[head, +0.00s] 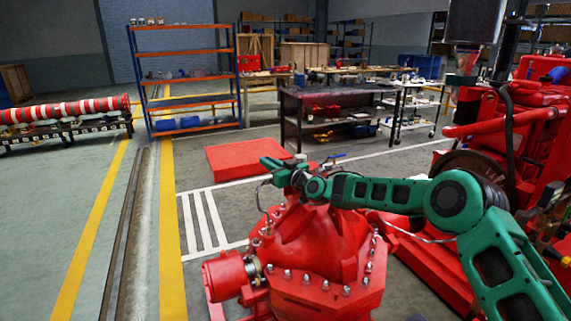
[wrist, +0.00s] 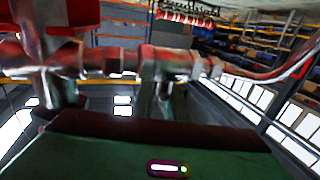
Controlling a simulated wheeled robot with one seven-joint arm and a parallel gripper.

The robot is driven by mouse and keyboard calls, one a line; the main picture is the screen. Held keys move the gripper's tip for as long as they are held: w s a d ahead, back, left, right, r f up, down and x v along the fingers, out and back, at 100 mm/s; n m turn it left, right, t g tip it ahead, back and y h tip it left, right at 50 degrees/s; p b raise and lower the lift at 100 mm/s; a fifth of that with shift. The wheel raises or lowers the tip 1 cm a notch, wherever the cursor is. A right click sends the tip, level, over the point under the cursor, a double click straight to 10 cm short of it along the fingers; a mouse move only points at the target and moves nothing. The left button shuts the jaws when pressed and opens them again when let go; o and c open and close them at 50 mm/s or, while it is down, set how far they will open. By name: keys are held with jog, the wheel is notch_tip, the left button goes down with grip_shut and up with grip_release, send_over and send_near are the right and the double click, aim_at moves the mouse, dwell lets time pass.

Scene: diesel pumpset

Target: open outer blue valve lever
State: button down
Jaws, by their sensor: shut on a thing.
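My green gripper (head: 272,165) is at the left end of my outstretched arm, above the red pump casing (head: 318,238) in the head view. It is shut at the thin piping on top of the casing. The outer blue lever itself does not show clearly; the jaws seem to cover it. Another blue lever (head: 334,156) shows just right of the gripper, behind my arm. In the wrist view, a metal pipe with fittings (wrist: 120,62) runs across, just beyond the green gripper body. A valve body (wrist: 170,62) sits in that pipe. What is between the fingertips is hidden.
A bent thin pipe (head: 259,196) hangs left of the gripper. The red engine (head: 520,140) stands close on the right. A red block (head: 248,160) lies on the floor behind, with a workbench (head: 335,105) beyond. The floor at left is open.

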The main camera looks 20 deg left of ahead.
jog(key=shift+w+d+r, duration=0.1)
jog(key=shift+w+d, duration=0.05)
jog(key=shift+w, duration=0.05)
jog(key=c, duration=1.7)
grip_release()
jog(key=shift+c, duration=0.2)
jog(key=shift+s, duration=0.1)
jog(key=v, duration=1)
jog(key=shift+d, duration=0.35)
jog(key=shift+s, duration=0.15)
